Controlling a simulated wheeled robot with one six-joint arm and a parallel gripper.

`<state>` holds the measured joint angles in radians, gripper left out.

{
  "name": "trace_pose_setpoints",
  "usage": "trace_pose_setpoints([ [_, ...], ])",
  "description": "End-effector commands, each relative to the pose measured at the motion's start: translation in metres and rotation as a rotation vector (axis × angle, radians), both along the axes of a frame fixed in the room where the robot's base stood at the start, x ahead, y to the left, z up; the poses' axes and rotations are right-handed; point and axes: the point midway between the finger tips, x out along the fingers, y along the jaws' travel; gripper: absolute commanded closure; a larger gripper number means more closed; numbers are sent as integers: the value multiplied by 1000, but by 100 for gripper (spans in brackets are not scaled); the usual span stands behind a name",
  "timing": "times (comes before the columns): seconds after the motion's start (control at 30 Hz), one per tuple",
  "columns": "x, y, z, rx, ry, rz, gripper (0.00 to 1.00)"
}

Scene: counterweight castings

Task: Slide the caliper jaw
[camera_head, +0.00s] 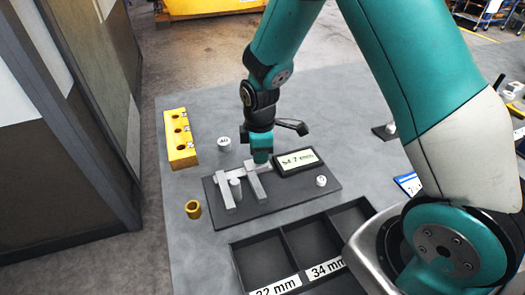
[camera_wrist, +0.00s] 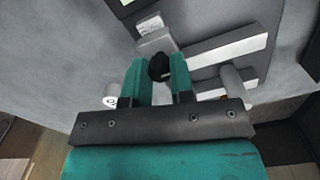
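The caliper lies on a dark base plate (camera_head: 290,196) on the grey table, with two pale jaws pointing toward the front. The sliding jaw (camera_head: 257,188) is the right one in the head view. It also shows in the wrist view (camera_wrist: 228,46). A grey cylinder (camera_head: 236,190) stands between the jaws, with a small gap to the sliding jaw. The display (camera_head: 298,161) seems to read 54.7 mm. My gripper (camera_head: 262,158) is down at the slider. In the wrist view its teal fingers (camera_wrist: 160,70) are on both sides of a black knob (camera_wrist: 160,66) and look shut on it.
A yellow block with holes (camera_head: 180,138) stands at the left. A dark tray with mm-labelled compartments (camera_head: 282,231) is in front. A dark cabinet flanks the table's left.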

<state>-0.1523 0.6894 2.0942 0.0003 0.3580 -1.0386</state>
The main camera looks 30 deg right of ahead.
Motion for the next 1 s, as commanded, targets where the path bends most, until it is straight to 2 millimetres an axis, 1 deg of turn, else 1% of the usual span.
trace_pose_setpoints([
  [0.03,0,0,1,0,0,0,68],
  [0.07,0,0,1,0,0,0,62],
  [0.1,0,-1,1,0,0,0,52],
  [0.4,0,-1,1,1,0,-1,52],
  [0.53,1,-1,11,1,-4,-1,52],
  [0.67,1,0,36,1,-7,-1,52],
  [1.0,1,-1,123,1,-7,-1,52],
])
